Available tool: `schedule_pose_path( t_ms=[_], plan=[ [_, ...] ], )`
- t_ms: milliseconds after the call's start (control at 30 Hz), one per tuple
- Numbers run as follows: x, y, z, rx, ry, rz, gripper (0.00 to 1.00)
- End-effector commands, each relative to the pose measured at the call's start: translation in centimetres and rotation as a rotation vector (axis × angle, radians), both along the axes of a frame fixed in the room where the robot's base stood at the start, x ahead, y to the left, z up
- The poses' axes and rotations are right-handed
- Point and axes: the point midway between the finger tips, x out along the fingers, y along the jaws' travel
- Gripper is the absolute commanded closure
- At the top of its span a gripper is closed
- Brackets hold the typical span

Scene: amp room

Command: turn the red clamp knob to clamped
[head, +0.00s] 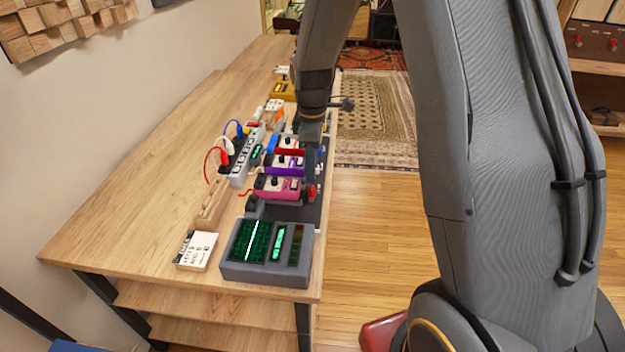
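A small red part (312,191), which looks like the red clamp knob, is at the right edge of the black pedal board (304,213), beside the pink pedal (278,187). It is small, and I cannot read which way it is turned. My gripper (312,178) points down from above at this edge of the board, directly over or at the red part. I cannot tell whether its fingers touch the red part. The fingers are dark and seen from behind, so their opening is hidden.
A purple pedal (288,164) and a red one sit behind the pink pedal. A power strip (243,155) with cables lies left. The wooden table's left side is clear.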

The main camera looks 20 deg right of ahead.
Motion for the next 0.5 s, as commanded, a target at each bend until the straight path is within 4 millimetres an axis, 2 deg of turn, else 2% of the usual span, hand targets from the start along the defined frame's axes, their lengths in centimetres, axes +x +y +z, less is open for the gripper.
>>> schedule_pose_path(
  t_ms=[300, 500],
  plan=[
    [-0.2, 0.0, -4.5, 0.0, 0.003, -0.003, 0.62],
    [-0.2, 0.0, -6.2, 0.0, 0.002, -0.004, 0.62]
  ],
)
